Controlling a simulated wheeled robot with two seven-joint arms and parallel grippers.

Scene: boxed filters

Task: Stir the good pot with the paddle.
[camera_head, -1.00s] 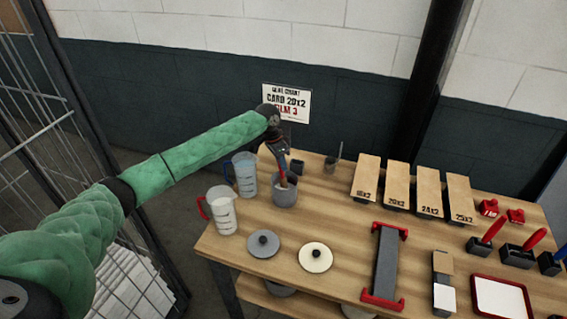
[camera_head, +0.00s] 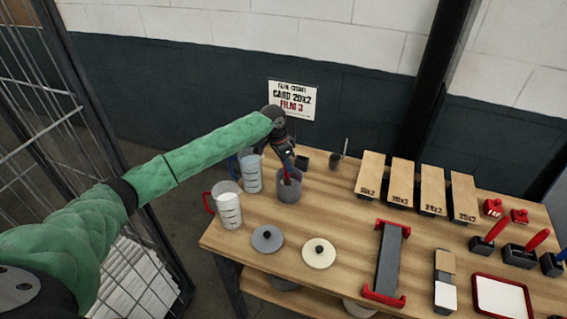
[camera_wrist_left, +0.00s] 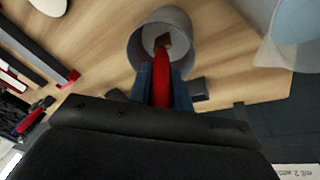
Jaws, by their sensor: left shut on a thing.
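A grey pot (camera_head: 289,190) stands open near the back left of the wooden table. My left gripper (camera_head: 287,166) is above the pot, shut on the red handle of the paddle (camera_head: 288,178). In the left wrist view the gripper (camera_wrist_left: 161,85) grips the red handle (camera_wrist_left: 161,75), and the paddle's lower end is inside the pot (camera_wrist_left: 140,45). How deep the end sits in the contents cannot be told. My right gripper is not in view.
A blue-handled jug (camera_head: 250,174) and a red-handled jug (camera_head: 228,209) stand close left of the pot. A grey lid (camera_head: 267,239) and a cream lid (camera_head: 319,254) lie in front. A wall card (camera_head: 292,99) hangs behind. Labelled boards (camera_head: 401,186) lie right.

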